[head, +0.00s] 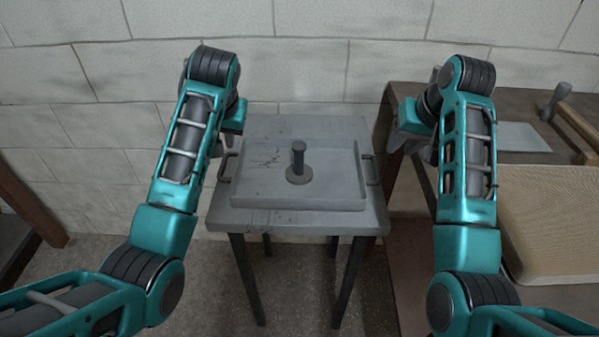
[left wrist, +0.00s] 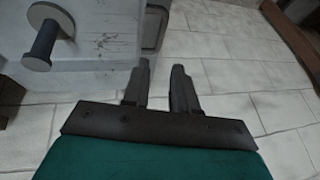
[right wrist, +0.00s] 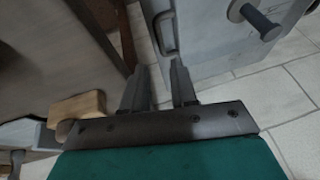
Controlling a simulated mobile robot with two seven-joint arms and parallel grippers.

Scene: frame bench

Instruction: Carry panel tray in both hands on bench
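The grey panel tray (head: 335,182) lies flat on a small grey table. It has a raised rim and a dark loop handle on each side, the left handle (head: 226,166) and the right handle (head: 371,169). A dark peg on a round base (head: 299,165) stands upright in it. My left gripper (left wrist: 160,80) is open and empty, apart from the left handle, which shows ahead of its fingers in the left wrist view (left wrist: 154,28). My right gripper (right wrist: 162,82) is open and empty, apart from the right handle, which shows ahead in the right wrist view (right wrist: 164,35).
The small table (head: 300,220) has thin dark legs. At right, a brown bench (head: 405,98) bears a woven-topped pad (head: 555,215), a flat grey plate (head: 522,137) and a wooden piece with a grey knob. A pale block wall (head: 320,60) rises behind.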

